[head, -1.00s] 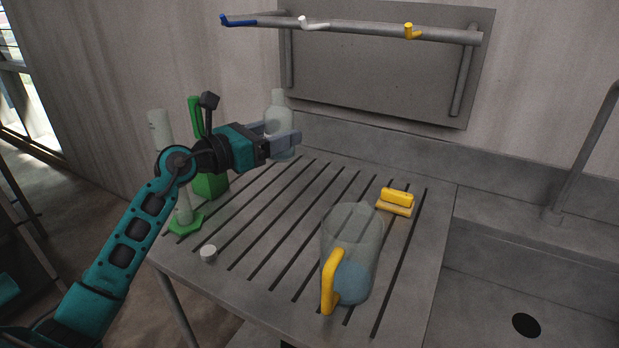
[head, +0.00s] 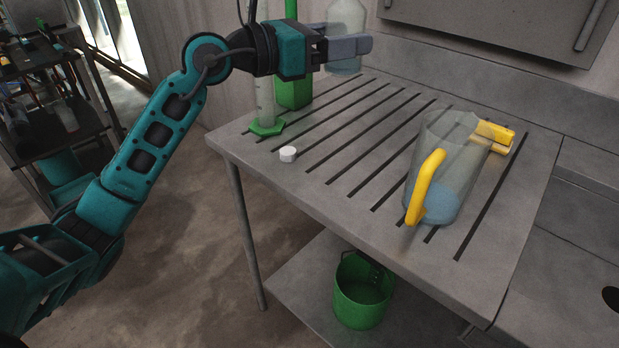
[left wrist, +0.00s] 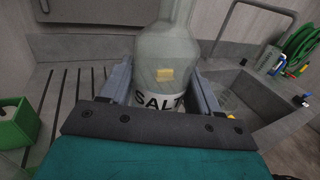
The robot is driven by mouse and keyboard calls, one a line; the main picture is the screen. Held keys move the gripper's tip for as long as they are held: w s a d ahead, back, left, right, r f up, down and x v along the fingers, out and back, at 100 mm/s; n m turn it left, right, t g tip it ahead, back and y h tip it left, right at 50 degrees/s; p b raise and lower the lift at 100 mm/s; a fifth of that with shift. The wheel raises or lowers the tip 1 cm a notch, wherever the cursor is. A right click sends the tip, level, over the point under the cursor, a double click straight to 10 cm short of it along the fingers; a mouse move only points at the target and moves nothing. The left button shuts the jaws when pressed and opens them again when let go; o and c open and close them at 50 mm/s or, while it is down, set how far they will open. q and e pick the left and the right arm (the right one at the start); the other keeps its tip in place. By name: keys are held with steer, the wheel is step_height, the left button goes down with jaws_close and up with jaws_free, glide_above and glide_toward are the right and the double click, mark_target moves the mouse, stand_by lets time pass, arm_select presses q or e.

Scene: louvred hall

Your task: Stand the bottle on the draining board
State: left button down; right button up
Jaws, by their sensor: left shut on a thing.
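The clear, pale bottle (head: 346,18) is upright between the fingers of my left gripper (head: 346,47), which is shut on it. In the left wrist view the bottle (left wrist: 167,50) carries a white label reading "SALT", partly hidden by the gripper (left wrist: 165,95). The bottle is at the back left of the slotted grey draining board (head: 320,190). I cannot tell whether its base touches the board. The top of the bottle is cut off in both views now. My right gripper is not in view.
A clear jug (head: 447,155) with a yellow handle stands at the board's right, by a yellow brush or sponge (head: 495,134). A white cap (head: 288,154), a green-footed cylinder (head: 265,100) and a green container (head: 294,92) are at left. A green bucket (head: 362,290) sits below. The board's middle is clear.

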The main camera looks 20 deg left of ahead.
arm_select(q)
steer(key=shift+f+b, duration=2.85)
steer(key=shift+f, duration=7.05)
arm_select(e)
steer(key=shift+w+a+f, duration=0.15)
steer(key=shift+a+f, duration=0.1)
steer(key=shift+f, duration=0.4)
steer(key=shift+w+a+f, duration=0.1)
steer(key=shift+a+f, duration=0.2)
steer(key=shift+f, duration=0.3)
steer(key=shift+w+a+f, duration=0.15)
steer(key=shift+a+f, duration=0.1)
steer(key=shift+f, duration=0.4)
arm_select(q)
steer(key=shift+f, duration=0.2)
steer(key=shift+c, duration=1.1)
jaws_free()
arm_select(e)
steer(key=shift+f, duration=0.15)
